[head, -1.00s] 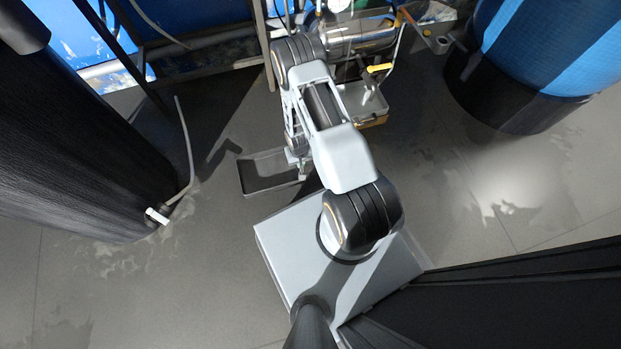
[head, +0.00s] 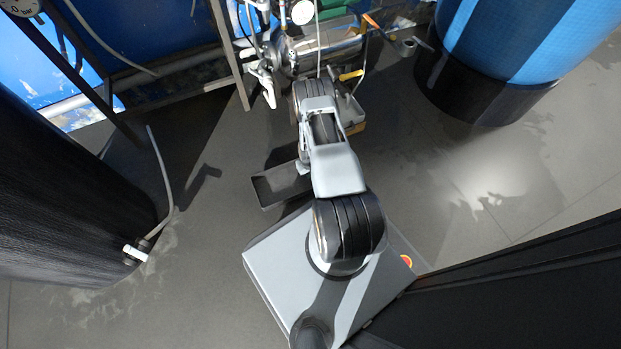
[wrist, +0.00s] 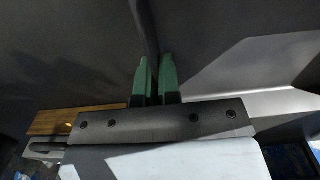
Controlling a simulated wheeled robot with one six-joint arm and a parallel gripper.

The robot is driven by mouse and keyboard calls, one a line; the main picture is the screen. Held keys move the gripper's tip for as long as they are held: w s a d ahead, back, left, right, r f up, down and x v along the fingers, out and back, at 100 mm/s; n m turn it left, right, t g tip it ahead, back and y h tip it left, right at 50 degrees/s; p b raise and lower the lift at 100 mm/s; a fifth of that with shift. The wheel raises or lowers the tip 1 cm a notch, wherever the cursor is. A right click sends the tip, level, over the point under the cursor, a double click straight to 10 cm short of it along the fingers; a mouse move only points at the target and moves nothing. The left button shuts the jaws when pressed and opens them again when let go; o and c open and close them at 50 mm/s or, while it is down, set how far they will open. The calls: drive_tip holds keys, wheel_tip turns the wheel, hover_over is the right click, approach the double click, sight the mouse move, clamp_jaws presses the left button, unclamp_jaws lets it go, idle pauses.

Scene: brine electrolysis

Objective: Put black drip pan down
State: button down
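The black drip pan (head: 275,188) is a shallow dark rectangular tray in the head view, low over or on the grey floor, left of my arm and just beyond my base. I cannot tell whether it touches the floor. Its right end is hidden behind my arm. In the wrist view, my gripper (wrist: 157,82) has green fingertips close together on either side of a thin dark edge, which looks like the pan's wall (wrist: 147,28). The gripper appears shut on that wall. In the head view the fingertips are hidden by my arm.
A blue tank (head: 510,55) stands at the right and a black tank (head: 60,200) at the left. Floor (head: 200,225) left of the pan is clear.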

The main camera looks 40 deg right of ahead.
drive_tip(key=shift+d+f+b, duration=0.3)
drive_tip(key=shift+d+f, duration=0.15)
drive_tip(key=shift+f, duration=0.15)
drive_tip(key=shift+w+d+f+b, duration=0.1)
drive_tip(key=shift+f+b, duration=0.65)
drive_tip(key=shift+f, duration=0.9)
drive_tip(key=c, duration=1.3)
unclamp_jaws()
drive_tip(key=shift+c, duration=0.2)
